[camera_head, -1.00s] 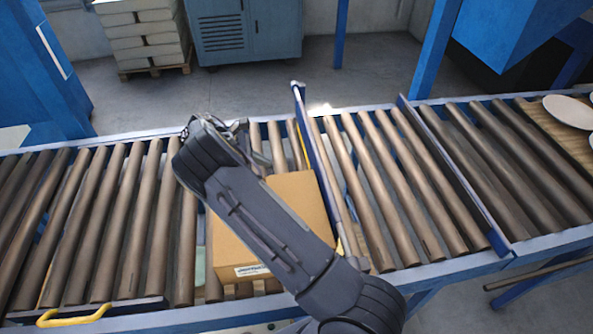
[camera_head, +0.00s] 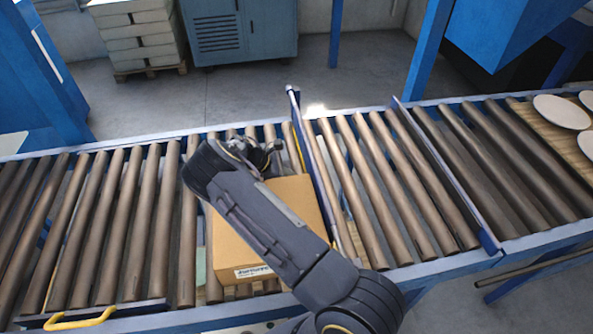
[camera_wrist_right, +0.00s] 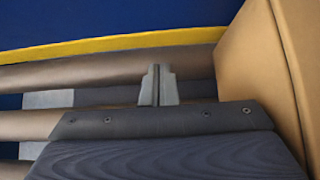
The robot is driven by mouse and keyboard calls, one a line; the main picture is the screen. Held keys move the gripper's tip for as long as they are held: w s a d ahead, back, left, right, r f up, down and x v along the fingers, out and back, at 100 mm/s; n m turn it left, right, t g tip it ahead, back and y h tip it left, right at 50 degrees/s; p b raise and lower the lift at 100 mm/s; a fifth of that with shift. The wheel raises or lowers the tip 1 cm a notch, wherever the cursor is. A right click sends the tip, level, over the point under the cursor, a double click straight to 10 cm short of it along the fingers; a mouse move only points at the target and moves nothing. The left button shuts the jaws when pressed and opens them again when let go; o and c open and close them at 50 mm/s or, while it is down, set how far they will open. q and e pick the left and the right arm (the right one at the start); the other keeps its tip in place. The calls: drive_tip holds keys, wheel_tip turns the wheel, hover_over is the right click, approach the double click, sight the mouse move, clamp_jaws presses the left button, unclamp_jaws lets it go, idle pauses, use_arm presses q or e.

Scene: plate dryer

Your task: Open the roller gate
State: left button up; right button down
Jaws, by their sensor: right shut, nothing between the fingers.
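A yellow handle (camera_head: 80,318) sits on a dark bar (camera_head: 110,312) along the front left edge of the roller conveyor (camera_head: 110,220). I cannot tell for sure which part is the roller gate. My right gripper (camera_head: 272,147) is above the rollers, just behind a cardboard box (camera_head: 250,245) that my arm partly covers. In the right wrist view the fingers (camera_wrist_right: 157,85) are shut and empty over the rollers, with the box (camera_wrist_right: 285,70) close on the right. A yellow strip (camera_wrist_right: 110,45) runs beyond them. My left gripper is out of view.
A blue divider (camera_head: 318,170) crosses the conveyor right of the box, and a second divider (camera_head: 445,175) stands farther right. White plates (camera_head: 561,111) lie on a wooden board at the far right. Blue posts (camera_head: 425,50) and a cabinet (camera_head: 240,32) stand behind.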

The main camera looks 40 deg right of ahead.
drive_tip(key=shift+s+d, duration=0.5)
drive_tip(key=shift+d, duration=0.35)
drive_tip(key=h+b, duration=0.1)
drive_tip(key=f+g+h+b, duration=0.1)
drive_tip(key=b, duration=0.1)
drive_tip(key=shift+s+d, duration=0.25)
drive_tip(key=shift+d, duration=0.25)
drive_tip(key=shift+d+r+g+h+b, duration=0.1)
drive_tip(key=shift+r+g+h+b, duration=0.2)
drive_tip(key=shift+h, duration=0.1)
drive_tip(key=shift+s+r, duration=0.1)
